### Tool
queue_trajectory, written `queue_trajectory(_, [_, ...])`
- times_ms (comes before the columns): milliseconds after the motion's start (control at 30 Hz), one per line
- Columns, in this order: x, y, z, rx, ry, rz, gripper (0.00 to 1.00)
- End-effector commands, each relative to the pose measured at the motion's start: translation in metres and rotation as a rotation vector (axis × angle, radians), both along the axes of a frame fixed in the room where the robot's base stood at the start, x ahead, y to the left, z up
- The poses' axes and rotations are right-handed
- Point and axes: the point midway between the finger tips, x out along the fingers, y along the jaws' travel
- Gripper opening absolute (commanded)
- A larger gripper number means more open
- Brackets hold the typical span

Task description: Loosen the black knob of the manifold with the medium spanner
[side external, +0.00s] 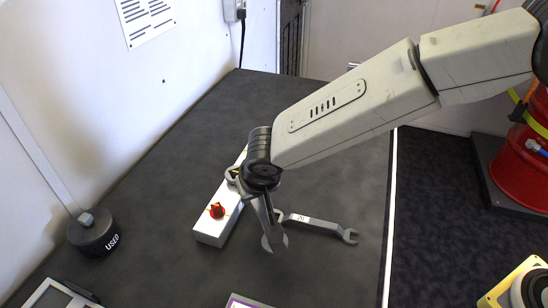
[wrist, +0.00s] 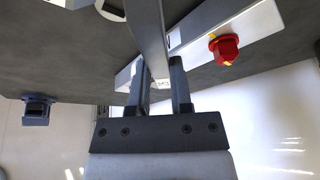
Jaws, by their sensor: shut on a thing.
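The manifold (side external: 213,231) is a long white block on the dark table, partly behind my gripper. Its red knob (side external: 217,210) stands near the block's near end; the red knob also shows in the wrist view (wrist: 224,49). I cannot make out the black knob; my gripper may hide it. My gripper (side external: 265,208) is shut on a grey spanner (side external: 273,241), whose open jaw points down beside the block. A ring-shaped end shows left of the wrist by the block; I cannot tell whether it touches a knob. In the wrist view the held spanner (wrist: 151,30) passes between the fingers.
Another spanner (side external: 315,224), with a white label reading 20, lies right of my gripper. A black round container marked USED (side external: 95,232) stands left. A tablet-like item (side external: 58,296) and a purple-edged item (side external: 246,301) lie at the front. Table between them is clear.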

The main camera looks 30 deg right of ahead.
Motion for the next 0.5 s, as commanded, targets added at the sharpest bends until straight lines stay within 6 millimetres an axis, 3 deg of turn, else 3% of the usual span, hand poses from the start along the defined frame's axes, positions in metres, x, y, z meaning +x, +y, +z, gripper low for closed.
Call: queue_trajectory(500, [0.002,-0.016,-0.006,0.001,-0.001,0.149,0.00])
